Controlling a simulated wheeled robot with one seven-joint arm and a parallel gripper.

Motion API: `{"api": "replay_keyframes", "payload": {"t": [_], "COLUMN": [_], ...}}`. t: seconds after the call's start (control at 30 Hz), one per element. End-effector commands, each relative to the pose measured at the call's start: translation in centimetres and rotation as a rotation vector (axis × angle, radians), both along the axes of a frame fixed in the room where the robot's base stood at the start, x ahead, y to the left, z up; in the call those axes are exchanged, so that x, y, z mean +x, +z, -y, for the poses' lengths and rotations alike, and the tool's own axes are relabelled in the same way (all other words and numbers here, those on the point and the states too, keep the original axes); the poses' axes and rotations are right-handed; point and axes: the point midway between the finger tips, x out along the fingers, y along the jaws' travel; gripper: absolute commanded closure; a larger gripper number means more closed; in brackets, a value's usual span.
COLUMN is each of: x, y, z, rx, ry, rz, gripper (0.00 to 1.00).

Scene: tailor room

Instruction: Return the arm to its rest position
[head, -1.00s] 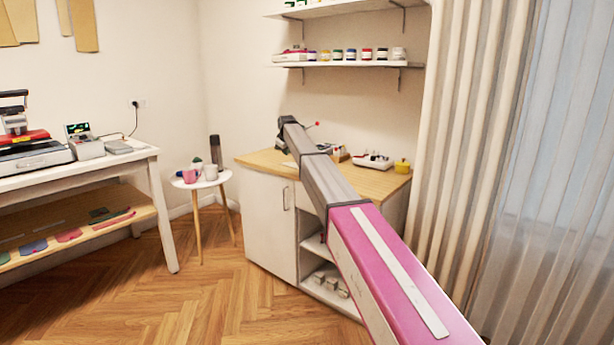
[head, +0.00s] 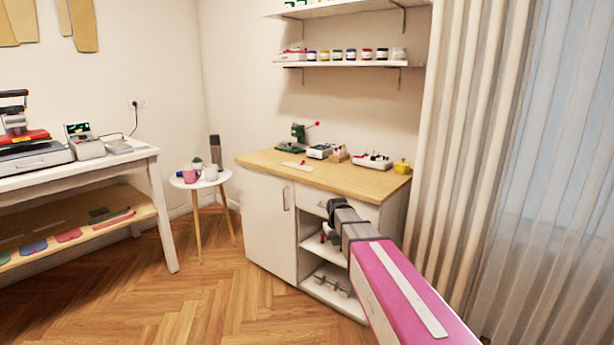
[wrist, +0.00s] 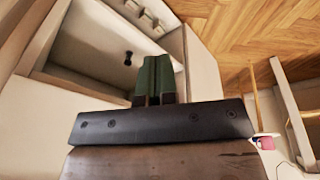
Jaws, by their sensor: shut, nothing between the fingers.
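My arm (head: 405,290), pink with a grey end section, reaches from the lower right toward the front of the wooden-topped cabinet (head: 255,218). Its dark wrist end (head: 338,206) shows in front of the cabinet's open shelves, below the top. In the wrist view my gripper (wrist: 153,62) has two green fingers side by side, closed together with nothing held. They point toward the cabinet's open compartment (wrist: 88,50). In the head view the fingers cannot be made out clearly.
A green press with a red knob (head: 298,132), small boxes and a yellow pot (head: 402,166) stand on the cabinet top. A round stool (head: 200,182) with cups and a white workbench (head: 90,166) are left. Curtains (head: 465,130) hang right. The floor (head: 190,290) is clear.

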Motion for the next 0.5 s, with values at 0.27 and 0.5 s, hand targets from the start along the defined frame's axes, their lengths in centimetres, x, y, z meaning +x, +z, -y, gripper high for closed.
{"api": "replay_keyframes", "payload": {"t": [0.27, 0.5], "x": [-17.6, -25.4], "y": [-5.1, -6.7], "z": [5.5, 7.4], "rx": [0.027, 0.037], "ry": [-0.218, -0.335], "rz": [-0.133, -0.199], "gripper": [1.00, 1.00]}}
